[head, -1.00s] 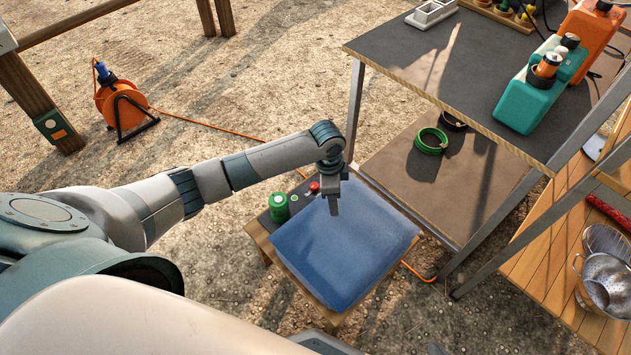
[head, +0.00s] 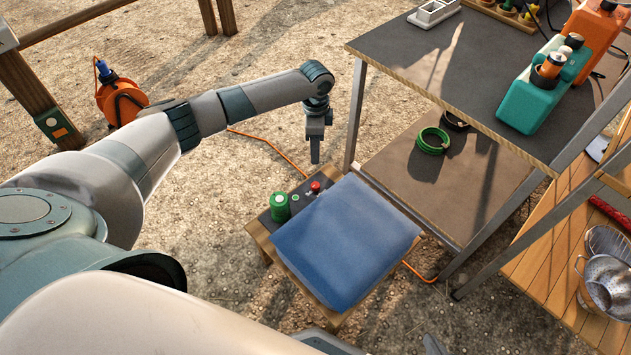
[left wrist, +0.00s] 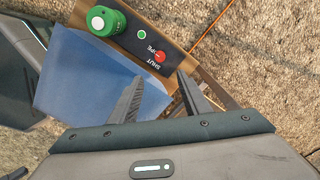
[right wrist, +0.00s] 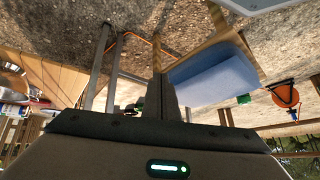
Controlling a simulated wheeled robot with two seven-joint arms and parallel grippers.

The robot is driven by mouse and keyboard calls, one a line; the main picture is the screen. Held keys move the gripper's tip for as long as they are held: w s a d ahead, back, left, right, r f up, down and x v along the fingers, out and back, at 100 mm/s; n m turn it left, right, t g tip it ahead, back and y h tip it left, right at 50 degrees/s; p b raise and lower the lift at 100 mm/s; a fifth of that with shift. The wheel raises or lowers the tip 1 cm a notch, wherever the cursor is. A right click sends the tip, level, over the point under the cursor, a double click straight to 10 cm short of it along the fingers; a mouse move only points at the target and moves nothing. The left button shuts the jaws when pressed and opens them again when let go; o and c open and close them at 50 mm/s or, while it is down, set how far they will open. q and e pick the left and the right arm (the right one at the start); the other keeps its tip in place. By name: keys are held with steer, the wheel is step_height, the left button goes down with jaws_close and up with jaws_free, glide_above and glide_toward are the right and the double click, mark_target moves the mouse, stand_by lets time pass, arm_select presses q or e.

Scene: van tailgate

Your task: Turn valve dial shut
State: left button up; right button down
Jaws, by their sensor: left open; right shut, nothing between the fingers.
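A dark panel (head: 297,201) with a green round dial (head: 280,207) at one end and a red knob (head: 315,187) at the other sits along the back-left edge of a low wooden stand. In the left wrist view, the dial (left wrist: 104,22) shows whole, and "SHUT" and a partly hidden "OPE" lettering lie close to the red knob (left wrist: 159,56). My left gripper (head: 316,152) is open and empty, raised beyond the red knob and apart from the dial. My right gripper (right wrist: 165,92) is shut and empty, seen only in the right wrist view.
A blue cushion-like block (head: 344,245) covers most of the stand beside the panel. A metal-legged shelf unit (head: 405,75) stands close on the right. An orange cable (head: 275,143) runs over the ground from a reel (head: 121,100). Gravel left of the stand is open.

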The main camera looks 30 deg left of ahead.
arm_select(q)
steer(key=b, duration=0.2)
glide_above(315, 185)
step_height(315, 185, down, 9)
step_height(315, 185, down, 7)
steer(key=shift+f+b, duration=0.2)
steer(key=shift+b, duration=0.7)
steer(key=shift+f, duration=0.45)
arm_select(e)
steer(key=w+a+r+t+y, duration=0.2)
steer(key=w+a+r+t, duration=0.3)
steer(key=w+r+t, duration=0.1)
steer(key=shift+r+t, duration=0.3)
steer(key=shift+r, duration=0.6)
steer(key=shift+w, duration=0.1)
arm_select(q)
steer(key=c, duration=1)
